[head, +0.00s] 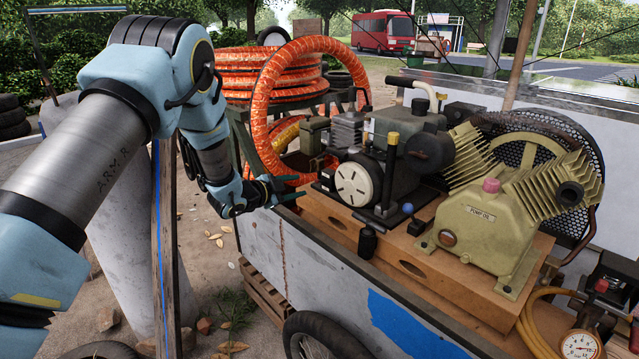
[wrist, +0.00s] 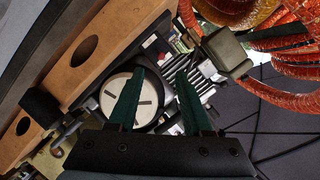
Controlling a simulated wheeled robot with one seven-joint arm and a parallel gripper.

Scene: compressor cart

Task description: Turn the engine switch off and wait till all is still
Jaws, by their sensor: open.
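The engine (head: 392,135) is a dark block on the wooden bed of the cart, with a white round slotted cover (head: 354,184) on its near side. In the wrist view the cover (wrist: 118,98) lies partly behind the left finger. Whether anything is turning cannot be told from these frames.
The tan compressor pump (head: 495,222) stands right of the engine, before a black mesh guard (head: 583,150). Orange hose coils (head: 270,75) stand behind my gripper. A black knob (head: 367,241) sits at the cart's near edge. A pressure gauge (head: 580,346) is at lower right.

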